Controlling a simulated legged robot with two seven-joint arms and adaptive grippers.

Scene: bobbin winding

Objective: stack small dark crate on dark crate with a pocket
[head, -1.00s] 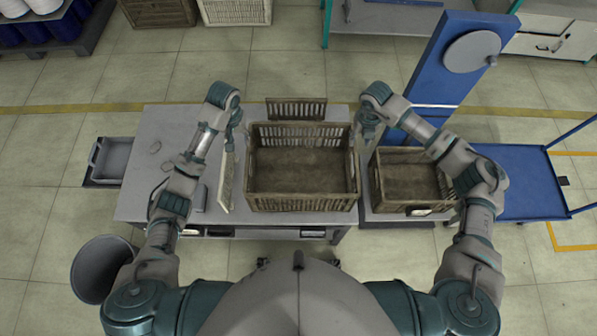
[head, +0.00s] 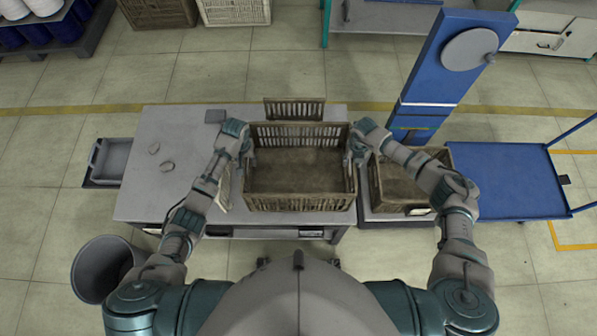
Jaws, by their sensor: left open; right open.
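A dark brown slatted crate (head: 300,203) stands upright and empty on the grey table, between my two grippers. A second dark crate (head: 401,203) with a pale card pocket (head: 418,211) on its front stands to the right, on a low platform; my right forearm covers part of it. My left gripper (head: 247,157) is open at the left wall of the middle crate. My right gripper (head: 351,160) is open at its right wall. I cannot tell whether either gripper touches the crate.
A slatted panel (head: 294,109) stands behind the middle crate. A blue column with a round disc (head: 468,49) rises behind the right crate. A blue cart (head: 510,180) is at the right. The table's left part (head: 150,195) is mostly clear, with small flat items.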

